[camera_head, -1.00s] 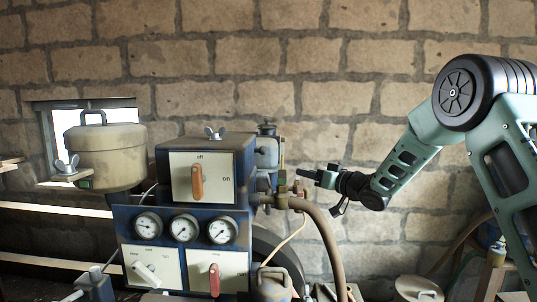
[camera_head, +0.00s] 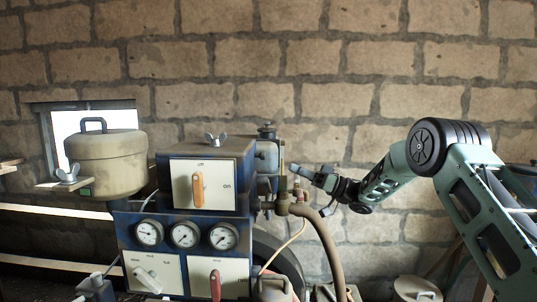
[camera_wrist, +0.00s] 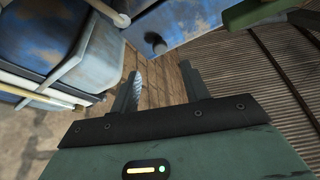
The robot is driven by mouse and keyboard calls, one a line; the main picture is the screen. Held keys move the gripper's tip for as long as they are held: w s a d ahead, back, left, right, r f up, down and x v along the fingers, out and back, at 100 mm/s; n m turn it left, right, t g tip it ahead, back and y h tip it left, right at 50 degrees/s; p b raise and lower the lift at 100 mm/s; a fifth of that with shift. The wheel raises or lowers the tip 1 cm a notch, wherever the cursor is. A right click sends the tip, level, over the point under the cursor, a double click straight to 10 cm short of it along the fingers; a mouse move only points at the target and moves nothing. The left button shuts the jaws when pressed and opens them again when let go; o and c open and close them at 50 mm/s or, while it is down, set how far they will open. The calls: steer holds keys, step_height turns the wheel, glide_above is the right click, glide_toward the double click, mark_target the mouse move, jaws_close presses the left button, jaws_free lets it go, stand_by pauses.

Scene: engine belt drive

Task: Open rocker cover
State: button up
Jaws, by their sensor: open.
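My gripper (camera_head: 296,169) is open and empty in the head view, just right of the engine's upper side. The wrist view shows its two fingers (camera_wrist: 160,80) apart with nothing between them. I cannot tell for sure which part is the rocker cover. A blue-grey housing (camera_head: 267,157) with a dark cap stands behind the box, close to my gripper. In the wrist view a blue painted surface with a round knob (camera_wrist: 155,43) lies beyond the fingers.
A beige lidded pot (camera_head: 107,165) with a handle stands left of the box. Gauges (camera_head: 185,235) and lower levers sit below it. A brown hose (camera_head: 322,232) curves down under my arm.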

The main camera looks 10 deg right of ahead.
steer(key=p+x, duration=0.2)
steer(key=x, duration=0.7)
steer(key=shift+w+a+r+p, duration=0.15)
steer(key=shift+w+a+p, duration=0.05)
steer(key=shift+a+p, duration=0.1)
jaws_close()
